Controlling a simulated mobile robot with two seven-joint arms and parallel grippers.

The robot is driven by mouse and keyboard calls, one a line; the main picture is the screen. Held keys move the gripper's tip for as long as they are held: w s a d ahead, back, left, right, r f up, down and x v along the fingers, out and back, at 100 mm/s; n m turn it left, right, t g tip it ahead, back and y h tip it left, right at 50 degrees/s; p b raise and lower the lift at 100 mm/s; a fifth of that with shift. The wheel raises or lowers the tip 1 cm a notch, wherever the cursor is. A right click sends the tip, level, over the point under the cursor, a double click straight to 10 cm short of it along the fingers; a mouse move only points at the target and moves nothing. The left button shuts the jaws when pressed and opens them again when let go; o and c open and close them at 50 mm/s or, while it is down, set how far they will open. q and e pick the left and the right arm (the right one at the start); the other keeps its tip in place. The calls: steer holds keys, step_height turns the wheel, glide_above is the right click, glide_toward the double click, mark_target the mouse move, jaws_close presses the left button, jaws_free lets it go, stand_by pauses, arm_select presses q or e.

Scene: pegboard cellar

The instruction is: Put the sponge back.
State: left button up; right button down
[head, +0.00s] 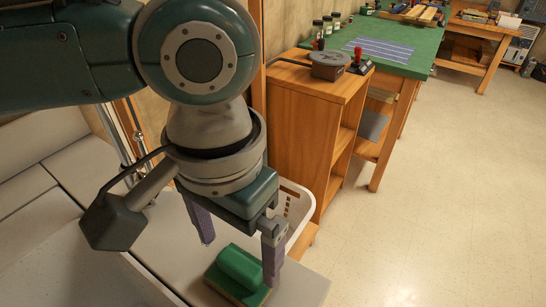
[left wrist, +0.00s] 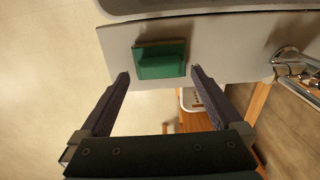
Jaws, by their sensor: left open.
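The sponge is a green block with a thin tan-brown layer. In the head view the sponge (head: 240,268) lies on the pale grey counter (head: 308,288), near its edge. My left gripper (head: 238,262) points down over it with its two dark fingers apart and nothing held. In the left wrist view the sponge (left wrist: 161,60) lies just beyond and between the fingertips of my left gripper (left wrist: 160,73). I cannot tell whether a finger touches it. My right gripper is not in view.
A chrome tap (left wrist: 296,62) stands at the counter's back. A white basket (head: 297,212) is beside the counter. A wooden cabinet (head: 303,125) bears a grey round object (head: 328,66). A green-topped bench (head: 408,50) is behind it. The floor at right is clear.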

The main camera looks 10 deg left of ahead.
arm_select(q)
step_height(320, 180, up, 9)
steer(key=p, duration=0.1)
steer(key=s+d+f+m+t+h, duration=0.1)
steer(key=s+d+f+h, duration=0.25)
steer(key=s+d, duration=0.2)
steer(key=n+t+y, duration=0.3)
glide_toward(240, 264)
steer(key=s+a+f, duration=0.3)
steer(key=s+a, duration=0.6)
steer(key=shift+w, duration=0.15)
step_height(240, 264, up, 42)
steer(key=p, duration=4.2)
steer(key=shift+r, duration=0.15)
